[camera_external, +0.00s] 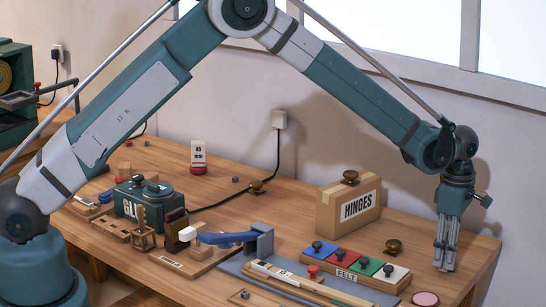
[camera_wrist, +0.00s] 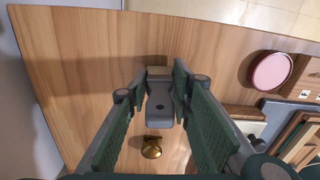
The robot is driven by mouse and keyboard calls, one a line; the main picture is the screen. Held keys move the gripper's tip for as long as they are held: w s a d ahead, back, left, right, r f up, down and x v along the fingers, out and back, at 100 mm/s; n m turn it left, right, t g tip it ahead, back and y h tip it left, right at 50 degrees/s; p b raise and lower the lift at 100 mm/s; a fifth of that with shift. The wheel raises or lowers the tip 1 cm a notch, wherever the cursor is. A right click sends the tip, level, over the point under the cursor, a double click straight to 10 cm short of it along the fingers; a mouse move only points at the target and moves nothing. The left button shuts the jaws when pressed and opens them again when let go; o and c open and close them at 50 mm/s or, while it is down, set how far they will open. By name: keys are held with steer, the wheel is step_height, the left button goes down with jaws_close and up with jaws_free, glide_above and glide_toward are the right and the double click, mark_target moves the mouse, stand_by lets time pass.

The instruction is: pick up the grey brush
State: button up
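The grey brush (camera_wrist: 160,105) shows in the wrist view, with a grey handle with a hole and a pale beige block at its far end. It lies between the fingers of my gripper (camera_wrist: 160,85). The fingers stand apart, one on each side of it, very close to its sides; I cannot tell whether they touch it. In the external view my gripper (camera_external: 445,265) points straight down at the right end of the table, its tips near the wood. The brush is mostly hidden by the fingers there.
A brass knob (camera_wrist: 151,148) stands just behind the brush; it also shows in the external view (camera_external: 394,246). A pink round dish (camera_external: 425,299) and the FELT tray (camera_external: 345,274) lie nearby. The HINGES box (camera_external: 335,212) stands to the left. Bare wood (camera_wrist: 80,40) surrounds the far side.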

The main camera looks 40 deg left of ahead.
steer(key=shift+c, duration=1)
steer(key=shift+r, duration=0.1)
steer(key=shift+r+p, duration=0.35)
steer(key=shift+r, duration=4.55)
steer(key=shift+r, duration=0.15)
